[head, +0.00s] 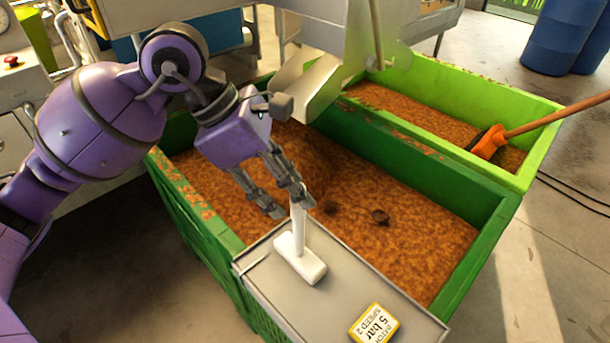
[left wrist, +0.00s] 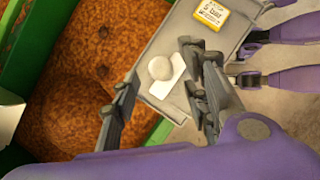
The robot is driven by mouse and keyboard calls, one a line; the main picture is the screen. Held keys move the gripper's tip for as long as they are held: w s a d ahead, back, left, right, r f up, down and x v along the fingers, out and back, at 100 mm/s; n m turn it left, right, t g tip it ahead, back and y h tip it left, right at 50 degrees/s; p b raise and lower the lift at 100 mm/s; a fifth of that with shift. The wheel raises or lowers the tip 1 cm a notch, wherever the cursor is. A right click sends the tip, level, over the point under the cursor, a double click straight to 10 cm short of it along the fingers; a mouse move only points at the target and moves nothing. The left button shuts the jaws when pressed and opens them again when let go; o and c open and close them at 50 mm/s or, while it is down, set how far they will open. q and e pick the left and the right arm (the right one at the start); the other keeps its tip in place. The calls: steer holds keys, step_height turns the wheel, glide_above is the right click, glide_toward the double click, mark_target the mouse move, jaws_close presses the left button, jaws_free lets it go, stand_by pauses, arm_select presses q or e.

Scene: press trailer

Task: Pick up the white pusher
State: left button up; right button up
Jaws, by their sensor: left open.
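The white pusher (head: 300,257) stands upright on a grey tray (head: 341,291), its flat white foot down and its handle pointing up. In the left wrist view the pusher (left wrist: 178,76) is seen from above, with its rounded handle top towards the camera. My left gripper (head: 287,207) is open, with its fingers at the top of the handle in the head view. In the left wrist view the open fingers (left wrist: 163,104) lie to either side, with the handle top above the gap between them. I cannot tell whether they touch it.
The tray lies across a corner of a dark green bin (head: 427,176) filled with brown pulp. A yellow and white label block (head: 374,323) is on the tray. A light green bin (head: 455,87) holds an orange-handled tool (head: 490,141). A metal chute (head: 318,86) hangs close behind the gripper.

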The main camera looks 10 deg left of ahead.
mark_target(299, 230)
arm_select(q)
steer(key=shift+x, duration=1.6)
steer(key=shift+d, duration=0.1)
steer(key=shift+s, duration=0.1)
steer(key=shift+c, duration=0.4)
steer(key=shift+r, duration=0.1)
jaws_close()
